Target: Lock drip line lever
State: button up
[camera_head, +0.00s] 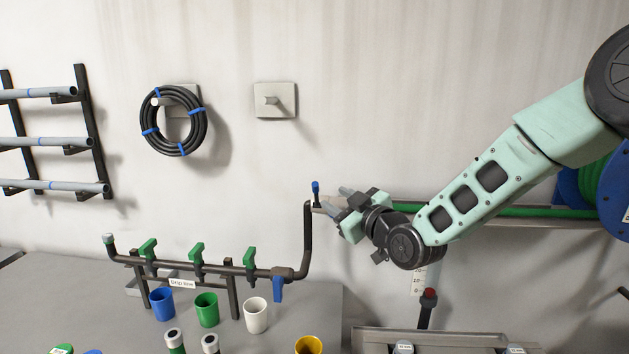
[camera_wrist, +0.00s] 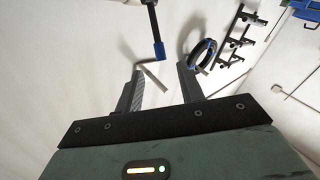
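The manifold (camera_head: 225,268) carries a label (camera_head: 182,282) that seems to read "Drip line". Several green levers (camera_head: 196,254) stand along its pipe, and a blue lever (camera_head: 278,289) hangs down at its right end. A riser pipe (camera_head: 307,240) climbs from there to a small upright blue-tipped part (camera_head: 316,187). My gripper (camera_head: 335,198) is just right of this part. In the wrist view a blue-ended dark rod (camera_wrist: 158,50) and a thin grey piece (camera_wrist: 150,68) show ahead of my fingers (camera_wrist: 160,88). The fingers are apart with nothing clearly between them; whether they touch the grey piece is unclear.
Blue (camera_head: 162,304), green (camera_head: 206,309) and white (camera_head: 255,314) cups stand before the manifold on the grey bench (camera_head: 60,300). A yellow cup (camera_head: 309,345) is nearer. A coiled hose (camera_head: 174,121) and a pipe rack (camera_head: 98,135) hang on the wall. A hose reel (camera_head: 610,190) is at right.

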aim_at(318, 189)
jog(key=p+x, duration=0.3)
jog(key=x, duration=0.6)
jog(key=shift+w+a, duration=0.15)
jog(key=shift+w, duration=0.05)
grip_shut()
